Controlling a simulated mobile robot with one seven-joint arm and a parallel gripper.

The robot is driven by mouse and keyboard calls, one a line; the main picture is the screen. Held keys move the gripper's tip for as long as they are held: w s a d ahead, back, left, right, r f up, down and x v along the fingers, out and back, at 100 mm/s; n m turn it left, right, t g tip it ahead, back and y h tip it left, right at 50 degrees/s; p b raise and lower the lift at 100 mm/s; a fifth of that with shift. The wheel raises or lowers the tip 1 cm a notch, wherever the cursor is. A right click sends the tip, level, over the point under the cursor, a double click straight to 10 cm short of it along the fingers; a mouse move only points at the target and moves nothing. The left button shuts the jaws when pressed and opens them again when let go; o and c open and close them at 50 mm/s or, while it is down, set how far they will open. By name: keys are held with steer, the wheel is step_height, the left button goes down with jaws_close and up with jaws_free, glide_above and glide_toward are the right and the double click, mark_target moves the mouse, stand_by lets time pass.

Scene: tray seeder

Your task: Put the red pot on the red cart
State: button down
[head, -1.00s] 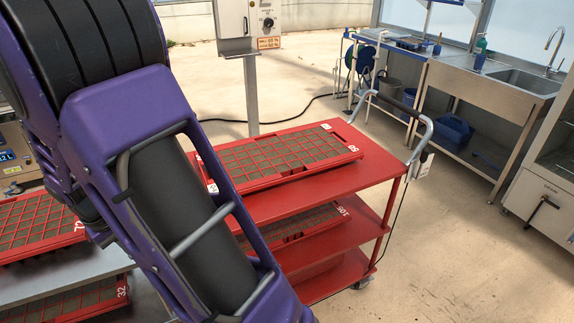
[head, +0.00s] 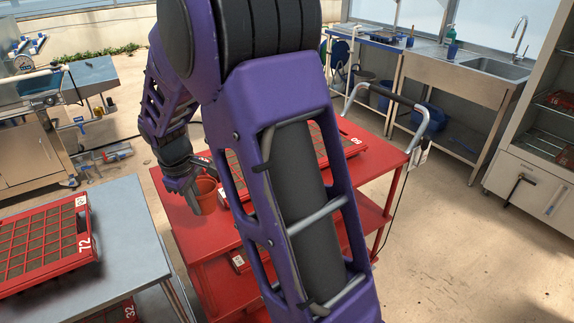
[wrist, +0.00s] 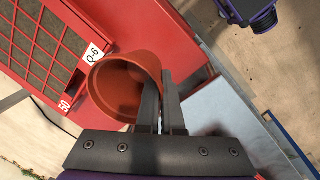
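The red pot (head: 207,196) is a small terracotta-red pot over the left end of the red cart's top shelf (head: 203,237). In the wrist view the pot (wrist: 112,88) shows its open mouth, and bare red shelf (wrist: 188,45) lies beside it. My gripper (head: 180,184) is at the pot's left side in the head view. In the wrist view its fingers (wrist: 160,100) are close together with the pot's wall between them. I cannot tell whether the pot's base touches the shelf. My arm hides part of the cart.
A red seed tray (head: 352,148) lies on the cart, close beside the pot. Another red tray (head: 40,240) sits on a grey table (head: 135,235) at left. A sink bench (head: 450,75) stands at the back right. The floor at right is clear.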

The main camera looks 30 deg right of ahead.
mark_target(204, 234)
steer(key=w+n, duration=0.1)
steer(key=r+n, duration=0.1)
steer(key=n, duration=0.1)
steer(key=shift+w+a+r, duration=0.1)
steer(key=shift+w+r, duration=0.2)
steer(key=shift+w, duration=0.05)
step_height(204, 234, down, 10)
steer(key=shift+f+b, duration=0.1)
steer(key=shift+b, duration=0.95)
steer(key=shift+f, duration=0.15)
steer(key=c, duration=1.1)
jaws_free()
steer(key=r, duration=0.4)
steer(key=s+a+r+p, duration=0.1)
steer(key=r, duration=0.3)
steer(key=r+p, duration=0.1)
steer(key=r, duration=0.3)
steer(key=shift+s+a+r, duration=0.15)
steer(key=shift+s, duration=0.25)
